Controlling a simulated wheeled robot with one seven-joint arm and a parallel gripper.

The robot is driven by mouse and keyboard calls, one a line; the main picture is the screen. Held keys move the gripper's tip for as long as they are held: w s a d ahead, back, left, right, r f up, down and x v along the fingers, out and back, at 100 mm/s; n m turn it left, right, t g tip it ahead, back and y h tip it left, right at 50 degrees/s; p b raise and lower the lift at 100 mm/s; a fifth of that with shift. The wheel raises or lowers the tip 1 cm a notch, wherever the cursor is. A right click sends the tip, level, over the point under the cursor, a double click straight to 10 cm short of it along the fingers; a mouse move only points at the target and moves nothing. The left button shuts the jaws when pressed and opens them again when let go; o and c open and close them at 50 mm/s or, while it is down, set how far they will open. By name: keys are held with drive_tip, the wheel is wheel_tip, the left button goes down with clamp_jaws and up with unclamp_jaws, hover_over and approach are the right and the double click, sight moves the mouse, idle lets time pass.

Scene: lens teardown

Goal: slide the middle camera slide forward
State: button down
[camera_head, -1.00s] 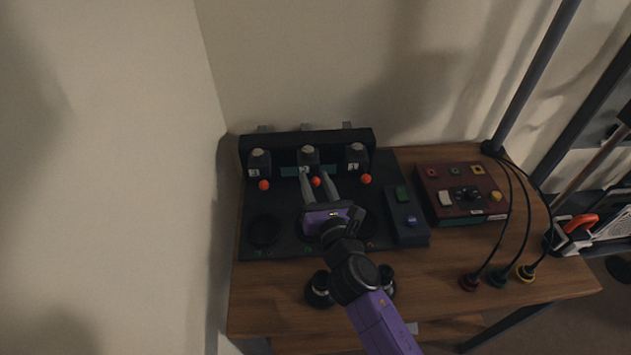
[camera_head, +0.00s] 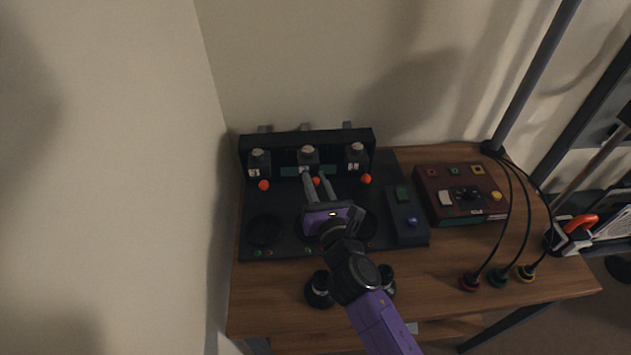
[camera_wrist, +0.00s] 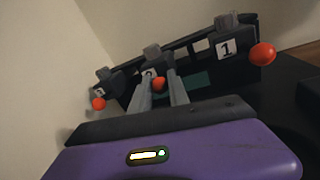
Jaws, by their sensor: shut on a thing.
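The middle camera slide (camera_head: 307,156) is a dark block with a pale round top and a label that reads 2 in the wrist view. It stands between two similar blocks on a black rail unit. Its small orange ball knob (camera_head: 316,181) sticks out at the front, and it also shows in the wrist view (camera_wrist: 158,84). My gripper (camera_head: 315,177) reaches in from the front with its two grey fingers on either side of this knob, shut on it. The fingers partly hide the knob and the middle label.
A dark red control box (camera_head: 462,193) stands to the right on the wooden table (camera_head: 440,270). Black lens-like parts (camera_head: 318,290) lie in front. A wall is close on the left.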

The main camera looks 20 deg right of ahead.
idle(0.6)
drive_tip(key=s, duration=0.2)
drive_tip(key=s+a, duration=0.1)
drive_tip(key=s, duration=0.1)
drive_tip(key=shift+a, duration=0.15)
drive_tip(key=c, duration=1.3)
unclamp_jaws()
drive_tip(key=shift+w, duration=0.1)
drive_tip(key=shift+o, duration=0.2)
wheel_tip(320, 180, up, 20)
drive_tip(key=p, duration=1)
